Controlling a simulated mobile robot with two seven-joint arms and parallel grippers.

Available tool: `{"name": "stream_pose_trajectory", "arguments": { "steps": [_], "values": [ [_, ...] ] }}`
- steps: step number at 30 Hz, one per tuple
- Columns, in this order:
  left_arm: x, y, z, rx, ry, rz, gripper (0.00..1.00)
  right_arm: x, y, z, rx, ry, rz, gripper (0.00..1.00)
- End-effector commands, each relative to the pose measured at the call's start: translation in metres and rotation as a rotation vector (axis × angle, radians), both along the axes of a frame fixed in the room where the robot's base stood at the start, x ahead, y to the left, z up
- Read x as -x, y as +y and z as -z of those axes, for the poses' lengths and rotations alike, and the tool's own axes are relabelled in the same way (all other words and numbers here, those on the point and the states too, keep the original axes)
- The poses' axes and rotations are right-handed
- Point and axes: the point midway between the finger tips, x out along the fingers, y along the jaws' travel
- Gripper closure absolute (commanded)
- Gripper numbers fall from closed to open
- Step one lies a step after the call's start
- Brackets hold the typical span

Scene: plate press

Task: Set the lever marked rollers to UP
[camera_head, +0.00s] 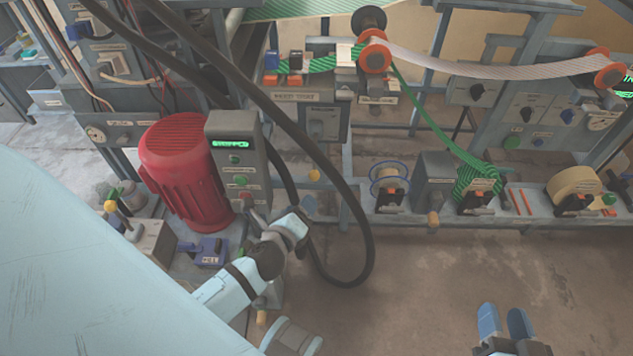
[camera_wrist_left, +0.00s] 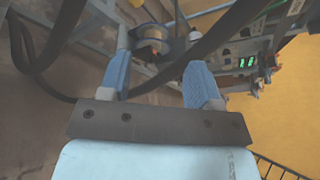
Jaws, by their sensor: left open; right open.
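I cannot make out a lever labelled rollers; the labels are too small to read. A lever with a yellow knob (camera_head: 110,206) stands on a grey box at the left, beside the red motor. A pale wooden handle (camera_head: 433,218) shows on the front rail of the machine. My left arm reaches in from the left past the motor; its fingers are hard to see in the head view. In the left wrist view my left gripper (camera_wrist_left: 158,62) is open and empty, with blue fingers. My right gripper (camera_head: 504,322) is open and empty over bare floor at the bottom.
A red motor (camera_head: 183,168) stands beside a grey control box (camera_head: 238,160) with a green display. Thick dark hoses (camera_head: 366,235) loop down near my left arm. Reels and a green patterned strip (camera_head: 432,125) run along the machine. Floor at the bottom right is clear.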

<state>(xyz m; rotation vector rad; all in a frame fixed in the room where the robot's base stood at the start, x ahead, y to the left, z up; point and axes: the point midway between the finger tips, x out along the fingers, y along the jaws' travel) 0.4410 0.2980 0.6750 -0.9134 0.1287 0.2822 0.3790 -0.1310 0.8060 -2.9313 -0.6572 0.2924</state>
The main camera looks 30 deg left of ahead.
Motion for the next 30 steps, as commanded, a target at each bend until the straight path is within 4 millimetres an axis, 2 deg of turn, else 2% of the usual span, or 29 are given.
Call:
{"name": "stream_pose_trajectory", "arguments": {
  "steps": [1,3,9,12,17,20,30],
  "values": [
    [-0.007,0.005,0.033,-0.120,-0.011,0.007,0.43,0.000,0.003,0.027,-0.017,-0.023,-0.012,0.57],
    [-0.014,0.011,0.046,-0.296,-0.018,0.016,0.43,0.001,0.007,0.033,-0.040,-0.050,-0.026,0.57],
    [-0.029,0.024,0.068,-0.681,-0.024,0.016,0.43,0.007,0.015,0.042,-0.092,-0.104,-0.060,0.57],
    [-0.033,0.027,0.071,-0.789,-0.021,0.011,0.43,0.009,0.017,0.042,-0.106,-0.118,-0.069,0.57],
    [-0.040,0.030,0.070,-0.856,-0.018,0.007,0.43,0.010,0.019,0.040,-0.115,-0.124,-0.076,0.57],
    [-0.051,0.033,0.068,-0.858,-0.019,0.008,0.43,0.010,0.019,0.040,-0.114,-0.121,-0.076,0.57],
    [-0.118,0.053,0.069,-0.854,-0.019,0.008,0.43,0.010,0.019,0.051,-0.100,-0.092,-0.086,0.57]
  ]
}}
